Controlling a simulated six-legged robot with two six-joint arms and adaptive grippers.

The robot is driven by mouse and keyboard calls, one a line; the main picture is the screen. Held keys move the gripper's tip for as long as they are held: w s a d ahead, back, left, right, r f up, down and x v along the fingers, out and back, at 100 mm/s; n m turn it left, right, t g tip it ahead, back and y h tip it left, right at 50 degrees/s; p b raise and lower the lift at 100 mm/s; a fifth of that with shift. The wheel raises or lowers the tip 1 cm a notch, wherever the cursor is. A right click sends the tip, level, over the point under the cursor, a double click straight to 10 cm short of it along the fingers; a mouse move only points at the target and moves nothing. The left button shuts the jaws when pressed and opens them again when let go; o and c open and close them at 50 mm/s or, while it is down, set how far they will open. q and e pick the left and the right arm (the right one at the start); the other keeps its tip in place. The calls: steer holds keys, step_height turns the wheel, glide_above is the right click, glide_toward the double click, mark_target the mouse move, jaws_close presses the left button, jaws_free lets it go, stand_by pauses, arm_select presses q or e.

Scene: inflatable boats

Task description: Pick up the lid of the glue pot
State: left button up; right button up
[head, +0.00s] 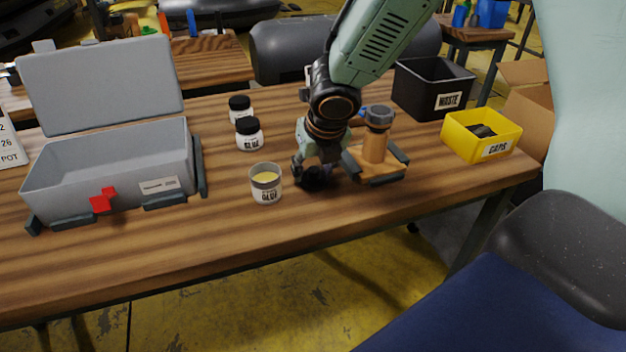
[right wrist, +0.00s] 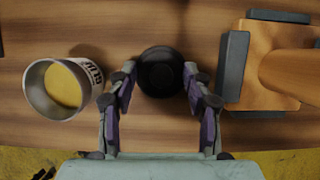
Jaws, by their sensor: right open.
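The glue pot (head: 265,184) stands open on the wooden table, with yellow glue inside; it also shows at the left of the right wrist view (right wrist: 62,88). A round black lid (right wrist: 160,72) lies on the table to the right of the pot. In the head view the lid (head: 312,180) is partly hidden by my right gripper. My right gripper (right wrist: 160,84) is open, pointing down over the lid, with one finger on each side of it. I cannot tell whether the fingers touch it. My left gripper is not in view.
A wooden stand (head: 375,150) with dark edges is close right of my right gripper. Two closed glue jars (head: 249,134) stand behind the pot. A grey box (head: 110,180) is left, a black waste bin (head: 425,92) and a yellow caps bin (head: 478,140) right. The front table strip is clear.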

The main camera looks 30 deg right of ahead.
steer(key=shift+s+d+r, duration=0.1)
steer(key=shift+s+d, duration=0.05)
steer(key=shift+c, duration=0.6)
steer(key=c, duration=0.8)
